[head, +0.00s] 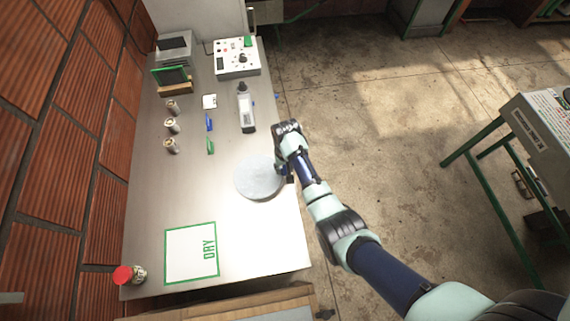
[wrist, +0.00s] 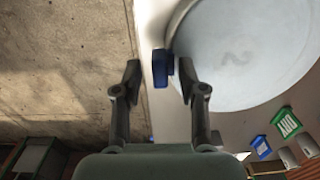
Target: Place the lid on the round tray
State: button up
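A round, pale grey disc with a raised rim (head: 258,180) lies flat on the metal table near its right edge. It fills the upper right of the wrist view (wrist: 245,55). I cannot tell whether it is the round tray, the lid, or both stacked. A small dark blue block (wrist: 162,70) sits at the disc's edge, like a handle. My gripper (wrist: 158,80) is open, its fingers on either side of the blue block, the right finger closer to it. In the head view my gripper (head: 285,168) is at the disc's right edge. No separate lid is clearly visible.
A green-framed "DRY" mat (head: 190,253) lies in front. A jar with a red cap (head: 123,275) stands at the front left corner. Behind are a grey bottle (head: 246,110), several small cylinders (head: 171,125) and a control box (head: 237,60). A brick wall bounds the left.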

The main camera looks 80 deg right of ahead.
notch_tip(320, 180, up, 12)
jog(key=p, duration=0.2)
jog(key=shift+s+r, duration=0.1)
dwell(0.4)
jog(key=w+a+r+n+t+h, duration=0.25)
jog(key=w+a+r+n, duration=0.2)
jog(key=w+a, duration=0.6)
jog(key=w+a+r+n+t+h, duration=0.1)
jog(key=w+a+r+n+t, duration=0.4)
jog(key=w+a, duration=0.5)
jog(key=s+a+r+n+t+y, duration=0.1)
jog(key=a+r+n+t, duration=0.1)
jog(key=a+r, duration=0.5)
jog(key=s+a+r+n+t+y, duration=0.1)
jog(key=a+r, duration=0.6)
jog(key=a, duration=0.7)
jog(key=shift+a+r+n+t+y, duration=0.15)
jog(key=shift+a+n+t+y, duration=0.1)
jog(key=shift+n+t+y, duration=0.65)
